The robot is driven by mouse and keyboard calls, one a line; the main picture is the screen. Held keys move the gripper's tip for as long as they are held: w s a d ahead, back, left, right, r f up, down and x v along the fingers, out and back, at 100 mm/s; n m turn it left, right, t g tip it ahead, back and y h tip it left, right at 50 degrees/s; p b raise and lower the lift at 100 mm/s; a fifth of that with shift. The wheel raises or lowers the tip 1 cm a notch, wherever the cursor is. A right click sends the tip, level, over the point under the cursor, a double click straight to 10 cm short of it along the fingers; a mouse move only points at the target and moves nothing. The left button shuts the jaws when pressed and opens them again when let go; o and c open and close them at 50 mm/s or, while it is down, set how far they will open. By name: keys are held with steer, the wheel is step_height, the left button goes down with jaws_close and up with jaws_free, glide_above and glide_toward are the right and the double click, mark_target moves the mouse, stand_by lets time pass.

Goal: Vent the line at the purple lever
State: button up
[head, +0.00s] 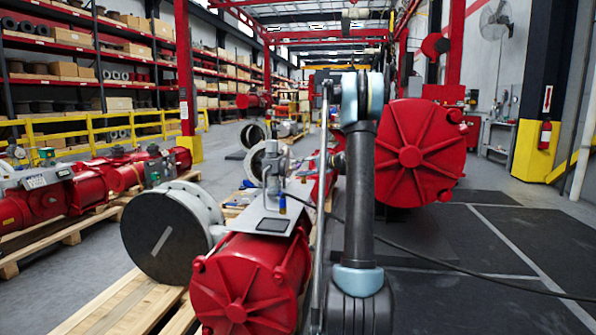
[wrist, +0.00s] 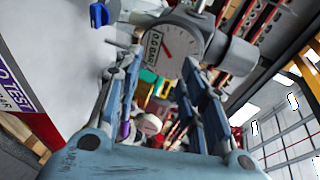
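My gripper (wrist: 161,62) is open in the wrist view, with its two fingers spread and nothing held between them. A round white gauge (wrist: 168,44) with a red needle and a "0.0 BAR" label stands just beyond the fingertips. A small purple piece (wrist: 124,131) shows at the inner side of the left finger, partly hidden; I cannot tell if it is the purple lever. A blue lever (wrist: 98,15) sits at the upper left, outside the fingers. In the head view my arm hides the gripper, and I cannot make out a purple lever.
In the head view, a red actuator (head: 240,285) with a grey top plate (head: 262,222) and fittings stands left of my arm. A large red actuator (head: 420,152) stands to the right. A black cable (head: 440,268) crosses the dark floor mats. A pallet (head: 125,305) lies at lower left.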

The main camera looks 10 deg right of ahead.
steer(key=w+d+f+m+t+y, duration=0.1)
steer(key=w+d+f+m+t, duration=0.15)
steer(key=w+d, duration=0.5)
steer(key=m+t+y, duration=0.1)
steer(key=t+y, duration=0.1)
steer(key=t, duration=0.1)
glide_toward(298, 166)
steer(key=w+a, duration=0.2)
steer(key=w, duration=0.1)
steer(key=w+a+r, duration=0.1)
steer(key=w+a, duration=0.1)
steer(key=w, duration=0.2)
steer(key=w+a, duration=0.2)
steer(key=w, duration=0.1)
steer(key=shift+w+a+r, duration=0.2)
steer(key=shift+w+a, duration=0.05)
steer(key=shift+a, duration=0.05)
jaws_close()
